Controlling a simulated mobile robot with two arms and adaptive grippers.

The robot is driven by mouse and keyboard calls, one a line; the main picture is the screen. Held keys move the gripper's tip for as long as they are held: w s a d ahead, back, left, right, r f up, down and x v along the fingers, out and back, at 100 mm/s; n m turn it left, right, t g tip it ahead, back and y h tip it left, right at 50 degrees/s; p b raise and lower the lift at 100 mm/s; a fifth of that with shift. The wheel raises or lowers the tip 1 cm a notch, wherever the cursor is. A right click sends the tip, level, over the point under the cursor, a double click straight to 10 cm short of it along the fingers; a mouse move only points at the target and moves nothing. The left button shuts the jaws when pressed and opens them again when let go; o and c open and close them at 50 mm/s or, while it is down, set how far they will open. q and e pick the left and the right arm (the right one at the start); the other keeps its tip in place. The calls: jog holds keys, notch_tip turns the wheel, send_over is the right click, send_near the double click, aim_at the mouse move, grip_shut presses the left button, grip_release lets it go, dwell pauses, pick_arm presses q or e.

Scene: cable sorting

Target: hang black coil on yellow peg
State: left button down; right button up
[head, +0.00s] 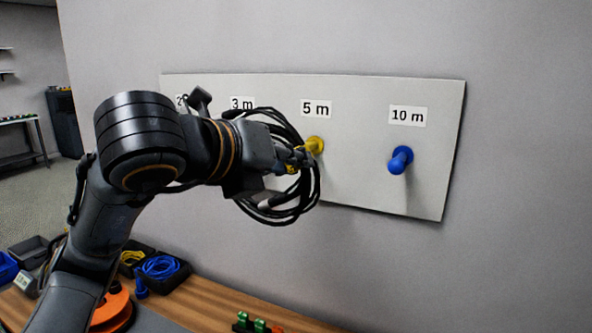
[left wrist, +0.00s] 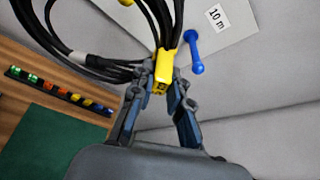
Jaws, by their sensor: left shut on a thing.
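The black coil (head: 287,214) is a bundle of black cable loops held up in front of the pegboard. My left gripper (head: 296,160) is shut on it at a yellow tag or clip (left wrist: 165,68), which sits between the fingertips in the left wrist view. The coil's loops (left wrist: 170,25) spread above and left of the fingers there. The yellow peg (head: 316,145) is under the 5 m label, just right of the fingertips and at the coil's upper right edge. I cannot tell whether a loop is around the peg or only in front of it. My right gripper is not in view.
A blue peg (head: 400,160) sticks out under the 10 m label on the white board (head: 350,185). My arm hides the board's left part. Below, the wooden table (head: 210,290) holds a black bin with blue cable (head: 160,267) and an orange coil (head: 112,308).

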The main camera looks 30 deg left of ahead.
pick_arm(q)
jog(key=shift+w, duration=0.2)
jog(key=shift+w+f, duration=0.1)
jog(key=shift+w, duration=0.7)
jog(key=shift+x, duration=1.15)
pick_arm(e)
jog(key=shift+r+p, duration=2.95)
pick_arm(q)
jog(key=a+b+x, duration=0.3)
jog(key=b+x, duration=0.1)
jog(key=x, duration=1.1)
jog(key=shift+w+r, duration=0.25)
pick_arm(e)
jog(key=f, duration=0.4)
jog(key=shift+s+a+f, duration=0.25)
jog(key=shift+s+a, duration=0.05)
pick_arm(q)
jog(key=shift+f, duration=0.1)
